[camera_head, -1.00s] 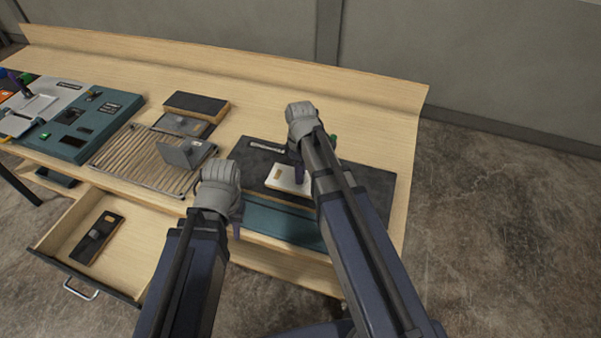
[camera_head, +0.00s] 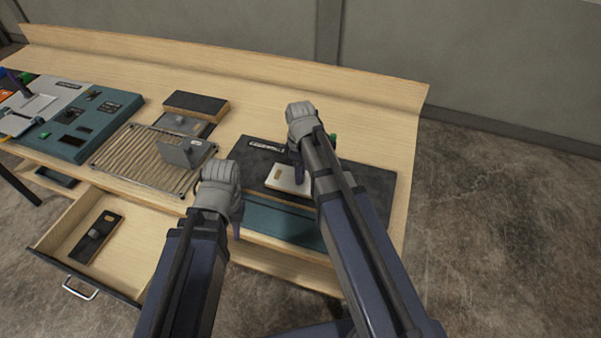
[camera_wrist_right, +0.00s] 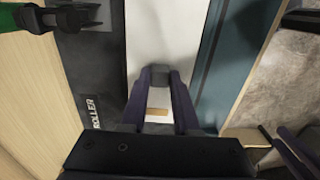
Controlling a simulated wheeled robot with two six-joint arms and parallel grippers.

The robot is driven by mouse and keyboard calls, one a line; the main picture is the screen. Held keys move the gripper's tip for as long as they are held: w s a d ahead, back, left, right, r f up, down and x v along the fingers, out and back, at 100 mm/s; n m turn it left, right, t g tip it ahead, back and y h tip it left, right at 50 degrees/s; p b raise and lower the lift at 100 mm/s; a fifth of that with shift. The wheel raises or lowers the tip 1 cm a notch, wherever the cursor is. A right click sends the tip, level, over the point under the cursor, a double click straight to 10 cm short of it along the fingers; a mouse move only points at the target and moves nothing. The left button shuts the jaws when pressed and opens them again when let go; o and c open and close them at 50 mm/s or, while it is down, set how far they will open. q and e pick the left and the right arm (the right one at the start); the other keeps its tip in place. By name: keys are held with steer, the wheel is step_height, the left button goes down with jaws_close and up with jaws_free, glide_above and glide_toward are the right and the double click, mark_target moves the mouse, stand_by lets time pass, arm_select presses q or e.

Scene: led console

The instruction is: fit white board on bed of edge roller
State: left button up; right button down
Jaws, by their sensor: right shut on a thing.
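The white board (camera_head: 282,180) is a flat pale plate with a small tan mark and a grey knob (camera_wrist_right: 158,72). My right gripper (camera_head: 300,174) is shut on the knob, its purple fingers pointing down, as the right wrist view (camera_wrist_right: 158,90) shows. The edge roller (camera_head: 245,160) is a dark slab with a "ROLLER" label and a teal front strip (camera_wrist_right: 226,70). The board is over its dark bed, beside the strip; I cannot tell whether it rests flat. My left gripper (camera_head: 237,225) is empty-looking near the front edge, its opening unclear.
A slatted rack (camera_head: 135,160) with an upright grey plate (camera_head: 180,153) stands left of the roller. A dark-topped block (camera_head: 196,105) is behind it. A teal console (camera_head: 85,130) is further left. An open drawer (camera_head: 70,225) holding a dark piece juts out at front left.

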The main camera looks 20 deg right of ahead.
steer(key=shift+f+b, duration=0.9)
steer(key=shift+f, duration=0.05)
stand_by(0.6)
steer(key=c, duration=0.6)
jaws_free()
steer(key=shift+r, duration=0.1)
step_height(320, 180, up, 8)
steer(key=p, duration=0.8)
